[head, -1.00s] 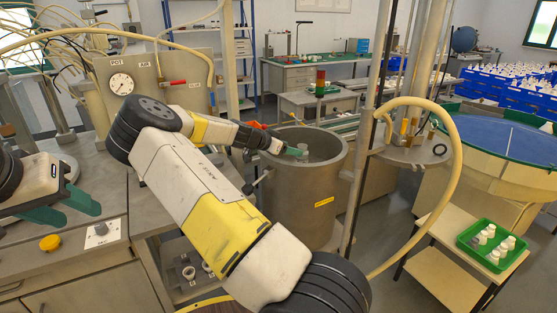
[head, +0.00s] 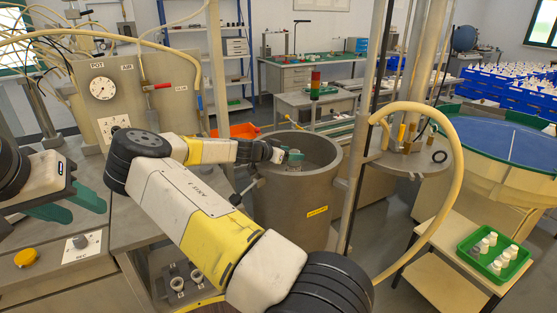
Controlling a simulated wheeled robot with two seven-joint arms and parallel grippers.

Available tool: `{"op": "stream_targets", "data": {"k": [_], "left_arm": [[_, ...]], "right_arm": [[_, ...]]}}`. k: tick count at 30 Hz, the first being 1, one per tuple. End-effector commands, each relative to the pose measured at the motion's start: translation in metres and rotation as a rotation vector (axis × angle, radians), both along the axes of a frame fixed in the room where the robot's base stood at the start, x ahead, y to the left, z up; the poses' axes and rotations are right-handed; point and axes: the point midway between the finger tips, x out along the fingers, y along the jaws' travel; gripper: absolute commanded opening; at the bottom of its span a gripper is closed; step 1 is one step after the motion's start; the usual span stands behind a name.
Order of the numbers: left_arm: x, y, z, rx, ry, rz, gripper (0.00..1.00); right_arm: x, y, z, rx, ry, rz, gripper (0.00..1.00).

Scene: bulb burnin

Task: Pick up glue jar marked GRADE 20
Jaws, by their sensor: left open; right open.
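Several small white jars (head: 491,239) stand in a green tray (head: 461,250) at the lower right. Their markings are too small to read, so I cannot tell which is GRADE 20. My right gripper (head: 290,156) is open at the mouth of the big grey metal pot (head: 292,205), its green fingers partly hidden. A small pale cylinder (head: 293,168) shows just below these fingers, inside the pot; I cannot tell what it is or whether they touch it. My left gripper (head: 70,203) is open and empty above the grey bench at the left.
The tray rests on a small pale side table (head: 433,268). A beige hose (head: 458,180) curves between the pot and that table. An upright post stands right of the pot. A round blue-topped table (head: 505,145) is behind the tray.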

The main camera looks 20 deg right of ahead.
Motion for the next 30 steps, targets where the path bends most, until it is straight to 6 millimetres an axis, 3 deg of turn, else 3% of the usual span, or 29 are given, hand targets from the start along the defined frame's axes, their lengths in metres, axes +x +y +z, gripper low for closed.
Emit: {"op": "stream_targets", "data": {"k": [5,6,15,30], "left_arm": [[-0.0001,0.0003,0.0002,0.000,-0.001,0.000,0.43],[-0.0001,0.0003,0.0002,0.000,-0.001,0.000,0.43],[-0.0001,0.0001,0.0002,0.000,-0.001,0.000,0.43],[-0.0001,0.0001,0.0002,0.000,-0.001,0.000,0.43]], "right_arm": [[0.0000,0.0006,-0.0002,0.000,0.000,0.001,0.62],[0.0000,0.0005,-0.0003,0.000,0.000,0.001,0.58],[0.0001,0.0004,-0.0001,0.001,-0.001,0.001,0.00],[0.0006,0.0003,0.0084,0.001,-0.004,0.000,0.00]]}}
